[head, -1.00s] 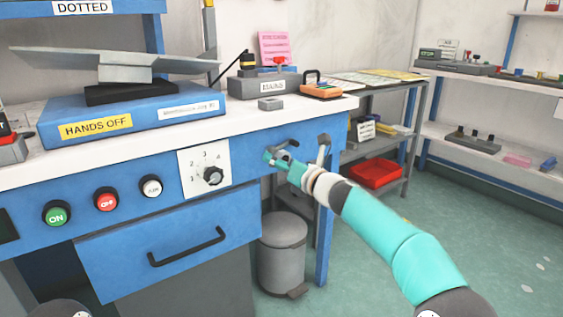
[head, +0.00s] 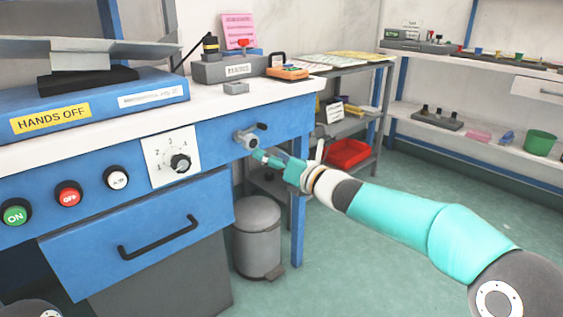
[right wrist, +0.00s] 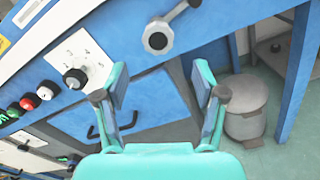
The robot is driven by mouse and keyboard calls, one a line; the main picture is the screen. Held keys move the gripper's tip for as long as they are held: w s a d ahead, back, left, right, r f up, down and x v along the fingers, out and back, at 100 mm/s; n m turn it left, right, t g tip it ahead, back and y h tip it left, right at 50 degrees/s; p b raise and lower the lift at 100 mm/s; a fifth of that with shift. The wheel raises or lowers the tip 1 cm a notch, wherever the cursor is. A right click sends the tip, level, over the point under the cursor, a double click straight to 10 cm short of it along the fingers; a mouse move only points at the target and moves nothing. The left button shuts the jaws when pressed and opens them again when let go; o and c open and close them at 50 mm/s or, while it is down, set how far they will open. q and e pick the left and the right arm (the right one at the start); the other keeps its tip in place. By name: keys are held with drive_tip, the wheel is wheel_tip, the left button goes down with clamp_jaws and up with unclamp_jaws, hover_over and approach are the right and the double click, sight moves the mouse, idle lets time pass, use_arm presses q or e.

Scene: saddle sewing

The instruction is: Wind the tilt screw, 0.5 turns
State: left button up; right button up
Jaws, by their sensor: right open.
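The tilt screw (head: 250,138) is a grey round hub with a short crank handle on the blue bench front, right of the numbered dial. In the right wrist view the screw (right wrist: 158,40) sits ahead of the fingers, its handle pointing up and right. My right gripper (head: 264,156) is just below and right of the screw in the head view. In the right wrist view my right gripper (right wrist: 160,85) is open, with nothing between its fingers and a gap between them and the hub. My left gripper is not in view.
The dial knob (head: 180,163) and a drawer handle (head: 160,238) stick out from the bench front. A grey bin (head: 258,240) stands on the floor below. A blue box labelled HANDS OFF (head: 100,105) lies on the bench top. Floor at the right is clear.

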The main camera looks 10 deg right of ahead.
drive_tip(key=shift+v, duration=1.45)
drive_tip(key=shift+d, duration=0.1)
